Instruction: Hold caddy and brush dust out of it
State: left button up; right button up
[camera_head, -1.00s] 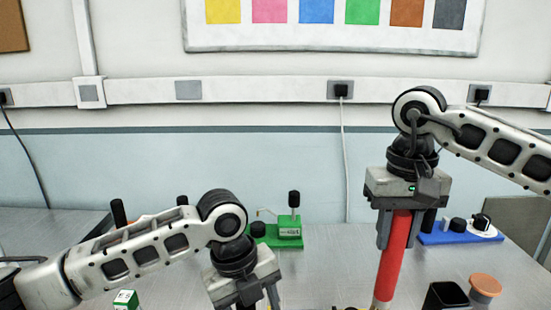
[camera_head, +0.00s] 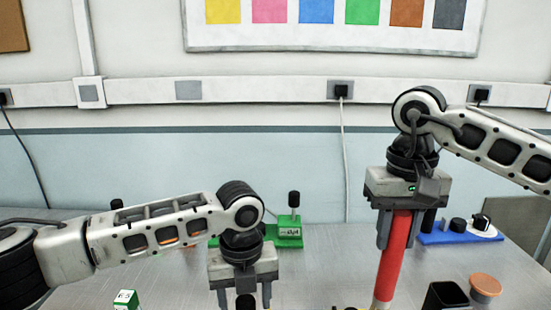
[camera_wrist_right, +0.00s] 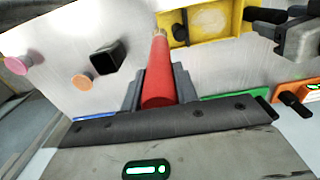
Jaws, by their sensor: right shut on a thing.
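My right gripper (camera_head: 393,238) is shut on a red cylindrical handle (camera_head: 391,262), likely the brush, held roughly upright. The handle also shows in the right wrist view (camera_wrist_right: 160,78); no bristles show. A yellow open tray (camera_wrist_right: 238,22), likely the caddy, is at the top of the right wrist view, close to the handle's far end. It holds a dark piece (camera_wrist_right: 180,33). My left gripper (camera_head: 244,298) points down at the bottom of the head view, fingers apart, with a dark knob between them. I cannot make out dust.
A black open cup (camera_head: 446,296) and an orange-topped knob (camera_head: 485,287) stand on the right. A blue-based module (camera_head: 455,238) is behind them. A green module (camera_head: 289,232) is at the back middle. A small green-and-white block (camera_head: 126,299) is at front left.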

pick_arm(q)
jog(key=shift+f, duration=2.1)
grip_shut()
